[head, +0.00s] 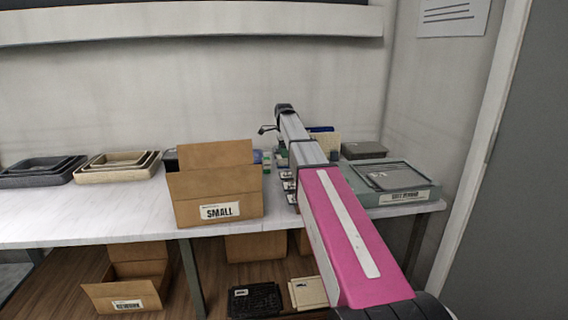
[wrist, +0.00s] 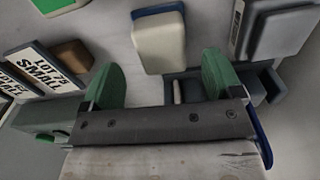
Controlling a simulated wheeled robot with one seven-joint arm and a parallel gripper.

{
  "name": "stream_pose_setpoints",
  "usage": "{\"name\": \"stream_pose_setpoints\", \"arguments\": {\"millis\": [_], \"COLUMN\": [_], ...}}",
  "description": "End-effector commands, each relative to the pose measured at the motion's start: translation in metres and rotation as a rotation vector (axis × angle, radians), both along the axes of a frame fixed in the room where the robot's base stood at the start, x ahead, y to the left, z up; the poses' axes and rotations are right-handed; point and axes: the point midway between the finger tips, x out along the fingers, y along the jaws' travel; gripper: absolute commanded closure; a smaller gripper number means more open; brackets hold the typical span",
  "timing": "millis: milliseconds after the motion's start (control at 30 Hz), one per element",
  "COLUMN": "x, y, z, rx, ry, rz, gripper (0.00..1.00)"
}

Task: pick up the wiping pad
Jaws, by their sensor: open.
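A cream block with a blue layer along one edge, which looks like the wiping pad (wrist: 160,45), is at the top middle of the wrist view. My gripper (wrist: 161,80) has two green fingertips set wide apart with nothing between them. The block lies beyond the fingertips, roughly in line with the gap and apart from both. In the head view my arm reaches over the table, and its pink and grey links hide much of that area. A blue edge and a cream surface show just behind the arm, but I cannot tell whether they are the pad.
A cardboard box labelled SMALL (head: 217,195) stands left of my arm. A grey-green tray (head: 407,194) is to the right, with a dark box (head: 363,150) behind it. Nested trays (head: 117,168) sit farther left on the white table (head: 90,215). Small items crowd beneath my arm.

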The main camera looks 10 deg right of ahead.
Motion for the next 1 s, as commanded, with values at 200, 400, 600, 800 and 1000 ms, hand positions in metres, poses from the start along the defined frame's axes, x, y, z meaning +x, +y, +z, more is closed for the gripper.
{"name": "stream_pose_setpoints", "arguments": {"millis": [200, 400, 600, 800, 1000], "x": [0.002, 0.002, 0.002, 0.002, 0.002], "y": [-0.002, -0.002, -0.001, -0.001, -0.001], "z": [-0.028, -0.047, -0.047, -0.047, -0.047], "rx": [0.000, 0.000, 0.000, 0.000, 0.000], "ry": [0.002, 0.001, 0.000, 0.000, 0.000], "rz": [0.000, 0.001, 0.001, 0.001, 0.001], "gripper": [0.15, 0.15, 0.18, 0.70, 0.70]}}
